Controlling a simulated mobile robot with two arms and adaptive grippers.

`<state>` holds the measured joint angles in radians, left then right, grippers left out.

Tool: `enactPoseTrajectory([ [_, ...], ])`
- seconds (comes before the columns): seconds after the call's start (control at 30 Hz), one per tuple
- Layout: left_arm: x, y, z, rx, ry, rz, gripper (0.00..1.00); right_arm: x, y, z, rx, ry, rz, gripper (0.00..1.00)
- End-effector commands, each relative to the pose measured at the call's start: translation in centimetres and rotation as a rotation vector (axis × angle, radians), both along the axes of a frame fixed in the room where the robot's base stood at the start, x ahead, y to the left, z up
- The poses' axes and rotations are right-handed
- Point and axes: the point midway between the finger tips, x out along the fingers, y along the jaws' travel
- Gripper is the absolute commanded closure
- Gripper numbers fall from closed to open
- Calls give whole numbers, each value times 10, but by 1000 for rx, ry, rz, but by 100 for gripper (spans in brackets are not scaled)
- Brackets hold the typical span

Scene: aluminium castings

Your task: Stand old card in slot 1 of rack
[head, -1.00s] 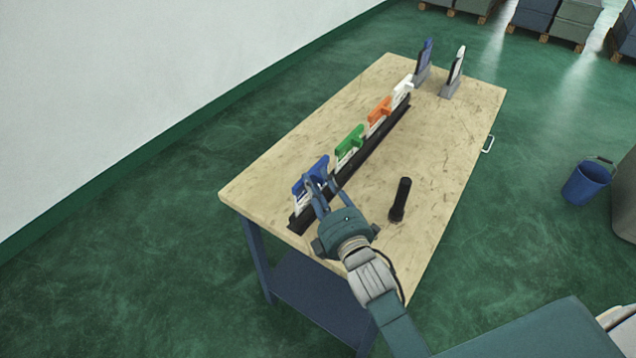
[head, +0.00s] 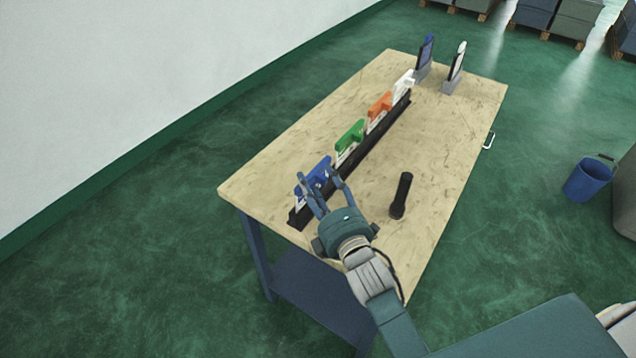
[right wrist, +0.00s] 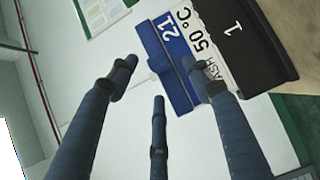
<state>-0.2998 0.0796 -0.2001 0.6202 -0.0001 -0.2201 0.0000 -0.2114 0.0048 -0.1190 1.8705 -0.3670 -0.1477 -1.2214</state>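A card with a blue handle (head: 318,170) stands in the near end of the black rack (head: 380,139). In the right wrist view the card (right wrist: 206,46) shows "21" and "50 °C", and sits at the part of the rack (right wrist: 236,30) marked "1". My right gripper (head: 319,183) is at this card with its fingers spread. The right wrist view shows the three fingers of the gripper (right wrist: 157,78) apart, with nothing held between them. One fingertip overlaps the card in that view; I cannot tell whether it touches. My left gripper is not in view.
Green (head: 350,137), orange (head: 380,103) and white (head: 403,84) handled cards stand further along the rack. A black cylindrical thing (head: 401,195) lies to the right on the wooden table (head: 290,140). Two upright items in grey stands (head: 451,88) are at the far end.

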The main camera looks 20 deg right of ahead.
Motion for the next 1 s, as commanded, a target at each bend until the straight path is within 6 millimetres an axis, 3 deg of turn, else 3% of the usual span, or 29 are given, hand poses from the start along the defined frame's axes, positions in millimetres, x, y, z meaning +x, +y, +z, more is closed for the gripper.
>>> enactPoseTrajectory([
  [0.23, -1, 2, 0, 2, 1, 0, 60, -15, -1, -1, -1, 3, 0, 50],
  [0.7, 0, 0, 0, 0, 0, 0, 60, -104, -7, 4, 0, 3, -1, 50],
  [1.0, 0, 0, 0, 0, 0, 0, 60, -120, -8, 6, 0, 0, 0, 50],
])
